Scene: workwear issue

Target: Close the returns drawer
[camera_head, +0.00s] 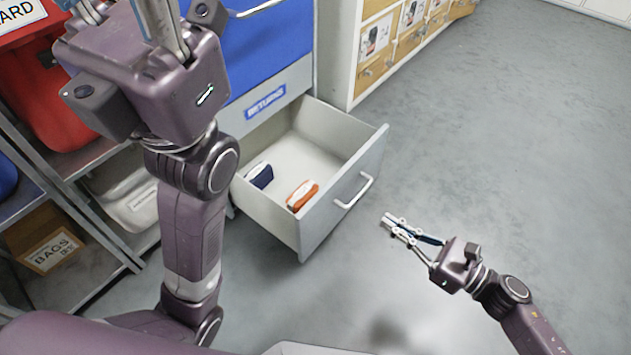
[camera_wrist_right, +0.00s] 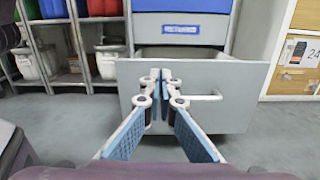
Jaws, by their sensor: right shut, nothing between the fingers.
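The returns drawer (camera_head: 340,210) stands pulled out of the cabinet in the head view, below a blue label reading RETURNS (camera_head: 265,101). A dark blue item (camera_head: 259,176) and an orange item (camera_head: 302,194) lie inside it. Its front has a white bar handle (camera_head: 354,190). My right gripper (camera_head: 388,221) is shut and empty, in front of the drawer and apart from it in the head view. In the right wrist view its fingertips (camera_wrist_right: 160,78) overlap the drawer front (camera_wrist_right: 230,112), left of the handle (camera_wrist_right: 203,97). My left gripper's fingers are cut off at the top edge.
A blue drawer (camera_head: 270,45) sits above the returns drawer. A metal shelf with a red bin (camera_head: 55,100), a white bin (camera_head: 135,205) and a box marked BAGS (camera_head: 48,240) stands left. A cabinet with wooden drawers (camera_head: 375,70) stands behind right. The grey floor at right is clear.

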